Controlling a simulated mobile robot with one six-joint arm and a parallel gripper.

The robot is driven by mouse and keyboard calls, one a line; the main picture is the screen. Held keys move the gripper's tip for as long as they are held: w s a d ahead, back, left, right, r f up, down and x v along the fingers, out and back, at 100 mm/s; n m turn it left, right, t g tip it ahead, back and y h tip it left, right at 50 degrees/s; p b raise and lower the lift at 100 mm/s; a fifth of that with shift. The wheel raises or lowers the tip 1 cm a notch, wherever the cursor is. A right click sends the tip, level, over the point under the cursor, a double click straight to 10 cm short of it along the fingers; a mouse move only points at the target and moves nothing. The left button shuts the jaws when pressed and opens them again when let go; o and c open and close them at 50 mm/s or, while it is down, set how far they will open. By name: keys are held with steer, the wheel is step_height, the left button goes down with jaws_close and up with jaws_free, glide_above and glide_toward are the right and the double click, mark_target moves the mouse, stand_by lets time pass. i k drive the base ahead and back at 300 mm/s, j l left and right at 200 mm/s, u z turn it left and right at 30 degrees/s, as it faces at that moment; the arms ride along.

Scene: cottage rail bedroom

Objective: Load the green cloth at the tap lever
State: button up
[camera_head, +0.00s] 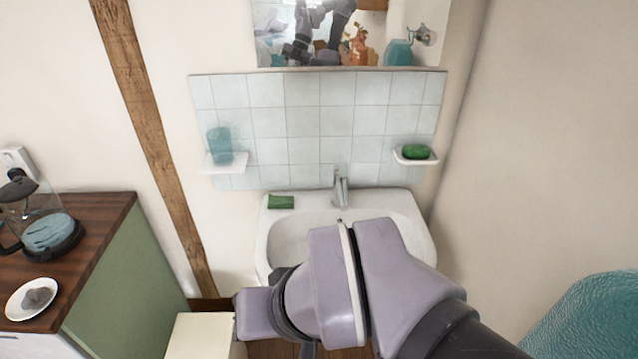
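A small folded green cloth (281,202) lies on the left back rim of the white sink (392,204). The tap (341,188) with its lever stands upright at the back middle of the sink, to the right of the cloth and apart from it. My arm reaches in from the lower right, in front of the sink, and hides part of the basin. My gripper is hidden behind or below the arm links, so its fingers do not show.
A shelf on the left holds a blue cup (219,146). A dish on the right holds a green soap (416,152). A wooden-topped cabinet (100,215) with a coffee pot (45,228) and a plate (14,304) stands left. A cream box (200,335) stands low in front.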

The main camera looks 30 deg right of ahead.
mark_target(341, 169)
steer(key=i+j+z, duration=0.15)
steer(key=z, duration=0.2)
steer(key=i+j+z, duration=0.25)
steer(key=z, duration=0.15)
steer(key=i+j+z, duration=0.15)
steer(key=j+z, duration=0.2)
